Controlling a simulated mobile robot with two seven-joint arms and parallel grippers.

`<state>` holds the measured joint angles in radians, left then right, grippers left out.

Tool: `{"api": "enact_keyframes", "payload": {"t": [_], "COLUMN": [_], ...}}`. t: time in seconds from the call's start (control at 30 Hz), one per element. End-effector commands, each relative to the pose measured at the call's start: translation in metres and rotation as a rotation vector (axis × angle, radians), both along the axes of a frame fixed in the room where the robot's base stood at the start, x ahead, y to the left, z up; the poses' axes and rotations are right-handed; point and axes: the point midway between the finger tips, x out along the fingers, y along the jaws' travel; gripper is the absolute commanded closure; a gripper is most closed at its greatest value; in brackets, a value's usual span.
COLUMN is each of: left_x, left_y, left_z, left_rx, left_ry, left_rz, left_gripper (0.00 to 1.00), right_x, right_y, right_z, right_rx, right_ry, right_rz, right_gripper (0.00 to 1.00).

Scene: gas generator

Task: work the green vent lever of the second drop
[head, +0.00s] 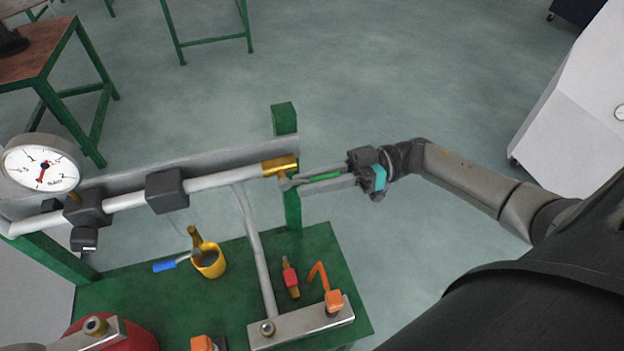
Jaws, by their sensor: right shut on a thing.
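The green vent lever (325,177) sticks out to the right from the brass valve (280,165) at the right end of the grey horizontal pipe. My right gripper (299,183) reaches in from the right and is shut on the lever, with one finger on each side of it. The lever lies nearly along the fingers, which hide part of it. A thin grey drop pipe (254,245) runs from near the valve down to a metal block (300,322) on the green bench. My left gripper is not in view.
A green post (284,118) stands right beside the valve. The bench (318,248) holds a yellow cup (209,262), a red and brass fitting (290,278) and an orange lever (320,274). A round gauge (41,166) sits at the left. Open floor lies behind.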

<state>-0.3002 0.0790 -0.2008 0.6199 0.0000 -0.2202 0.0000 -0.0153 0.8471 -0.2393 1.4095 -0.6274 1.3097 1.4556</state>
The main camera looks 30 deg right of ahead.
Motion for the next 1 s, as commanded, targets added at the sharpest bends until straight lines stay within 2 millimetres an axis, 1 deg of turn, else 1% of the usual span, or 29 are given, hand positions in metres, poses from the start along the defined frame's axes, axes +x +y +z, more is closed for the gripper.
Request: {"api": "enact_keyframes", "payload": {"t": [0.03, 0.07, 0.1, 1.0], "left_x": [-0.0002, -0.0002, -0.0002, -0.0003], "left_y": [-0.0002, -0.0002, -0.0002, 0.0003], "left_z": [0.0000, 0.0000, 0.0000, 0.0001], "left_rx": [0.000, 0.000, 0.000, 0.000], "left_ry": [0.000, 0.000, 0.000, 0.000], "left_rz": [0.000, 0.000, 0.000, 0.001], "left_gripper": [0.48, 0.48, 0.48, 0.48], "right_x": [-0.0008, -0.0009, -0.0009, -0.0021], "right_y": [0.0003, 0.0003, 0.0003, 0.0009], "right_z": [0.0001, 0.0001, 0.0001, 0.0004], "right_rx": [0.001, 0.001, 0.001, 0.002], "right_ry": [0.000, 0.000, 0.000, 0.000], "right_rz": [0.003, 0.003, 0.004, 0.010], "right_gripper": [0.96, 1.00, 1.00, 1.00]}}
